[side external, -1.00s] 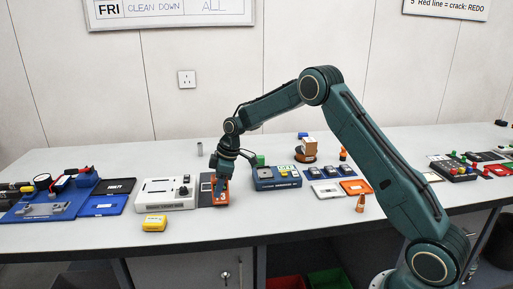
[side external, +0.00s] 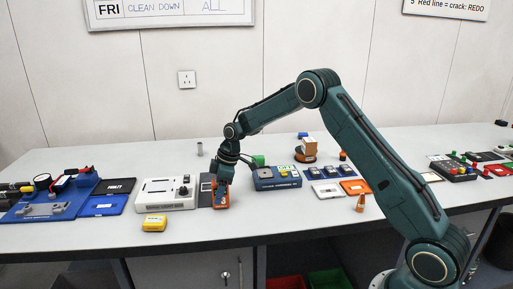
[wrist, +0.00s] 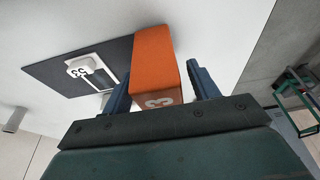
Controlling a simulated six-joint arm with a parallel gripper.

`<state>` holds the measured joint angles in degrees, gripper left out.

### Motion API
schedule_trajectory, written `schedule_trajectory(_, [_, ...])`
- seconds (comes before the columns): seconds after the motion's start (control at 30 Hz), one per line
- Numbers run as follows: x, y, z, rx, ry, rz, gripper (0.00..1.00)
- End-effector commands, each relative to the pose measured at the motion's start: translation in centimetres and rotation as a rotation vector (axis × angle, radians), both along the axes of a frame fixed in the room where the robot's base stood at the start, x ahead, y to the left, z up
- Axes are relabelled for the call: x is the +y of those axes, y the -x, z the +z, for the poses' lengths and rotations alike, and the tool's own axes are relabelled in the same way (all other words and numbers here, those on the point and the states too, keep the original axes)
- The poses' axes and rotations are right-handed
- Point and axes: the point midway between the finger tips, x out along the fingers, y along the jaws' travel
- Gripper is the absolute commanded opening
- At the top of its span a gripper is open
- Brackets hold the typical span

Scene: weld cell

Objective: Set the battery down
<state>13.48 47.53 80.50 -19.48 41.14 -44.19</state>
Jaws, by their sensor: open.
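The battery appears to be the orange block marked 3 (wrist: 155,60); it also shows in the side external view (side external: 221,201), under my gripper. It stands at the right edge of a dark pad (wrist: 50,68) beside the white machine. My gripper (wrist: 163,88) is open, with one blue finger on each side of the block. In the side external view my gripper (side external: 221,184) points down at the block from above. The block's underside is hidden, so I cannot see its full contact with the surface.
A yellow block (side external: 154,223) lies near the front edge. The white bench top in front of the orange block is clear.

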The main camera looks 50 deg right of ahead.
Motion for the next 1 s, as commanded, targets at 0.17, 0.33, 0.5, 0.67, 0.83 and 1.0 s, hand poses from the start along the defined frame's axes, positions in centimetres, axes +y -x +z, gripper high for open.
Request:
schedule_trajectory(0.17, [0.0,0.0,0.4,0.000,0.000,0.000,0.60])
schedule_trajectory(0.33, [-0.3,0.2,1.8,-0.002,0.001,-0.001,0.60])
schedule_trajectory(0.5, [-0.9,0.7,4.0,-0.004,0.001,-0.002,0.60])
schedule_trajectory(0.67, [-1.4,1.3,6.5,-0.003,0.001,-0.001,0.60])
schedule_trajectory(0.83, [-2.0,1.8,9.1,-0.004,0.001,-0.002,0.60])
schedule_trajectory(1.0, [-2.3,2.3,10.8,-0.001,0.000,0.000,0.60])
